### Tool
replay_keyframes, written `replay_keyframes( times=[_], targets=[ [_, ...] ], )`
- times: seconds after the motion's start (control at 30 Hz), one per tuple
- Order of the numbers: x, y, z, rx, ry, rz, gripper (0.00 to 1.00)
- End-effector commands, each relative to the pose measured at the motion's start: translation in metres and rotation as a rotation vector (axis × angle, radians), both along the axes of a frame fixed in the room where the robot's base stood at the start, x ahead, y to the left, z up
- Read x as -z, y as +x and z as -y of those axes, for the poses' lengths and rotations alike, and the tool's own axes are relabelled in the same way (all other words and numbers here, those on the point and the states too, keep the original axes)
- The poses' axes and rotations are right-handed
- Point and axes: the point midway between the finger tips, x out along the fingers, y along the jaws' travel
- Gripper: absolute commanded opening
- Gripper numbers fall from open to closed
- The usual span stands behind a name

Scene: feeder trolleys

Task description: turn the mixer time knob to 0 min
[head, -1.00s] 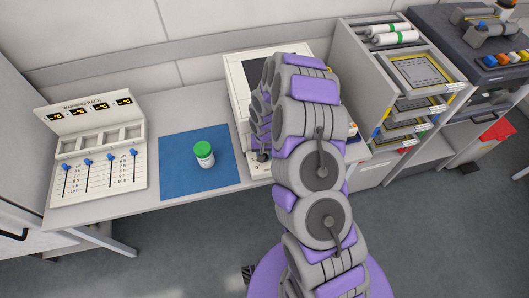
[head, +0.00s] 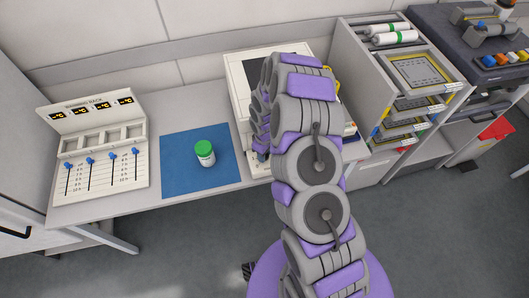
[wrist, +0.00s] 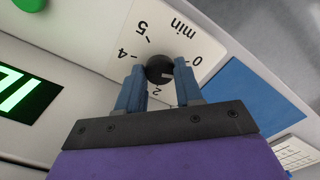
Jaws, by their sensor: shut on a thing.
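The mixer time knob (wrist: 159,69) is a small round black knob on a white dial plate (wrist: 186,28) in the wrist view. The plate reads "min", with 0, 2, 4 and 5 visible, upside down in this view; other marks are hidden by the fingers. A pale mark shows on the knob's face, but its exact reading is hard to tell. My gripper (wrist: 160,75) has its two blue fingers on either side of the knob, shut on it. In the head view my arm covers the knob and much of the mixer (head: 238,82).
A green display (wrist: 24,92) and a green button (wrist: 30,3) sit beside the dial. In the head view a green-capped jar (head: 205,154) stands on a blue mat (head: 180,172). A warming rack (head: 95,145) is at left, shelves (head: 367,98) at right.

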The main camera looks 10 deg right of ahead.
Motion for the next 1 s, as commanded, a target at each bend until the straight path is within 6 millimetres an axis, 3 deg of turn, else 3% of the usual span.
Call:
replay_keyframes(
  times=[0.4, 1.0],
  targets=[
    [-0.0010, 0.0024, -0.0004, -0.226, 0.001, 0.006, 0.05],
    [-0.0013, 0.0027, -0.0003, -0.272, 0.000, 0.007, 0.05]
  ],
)
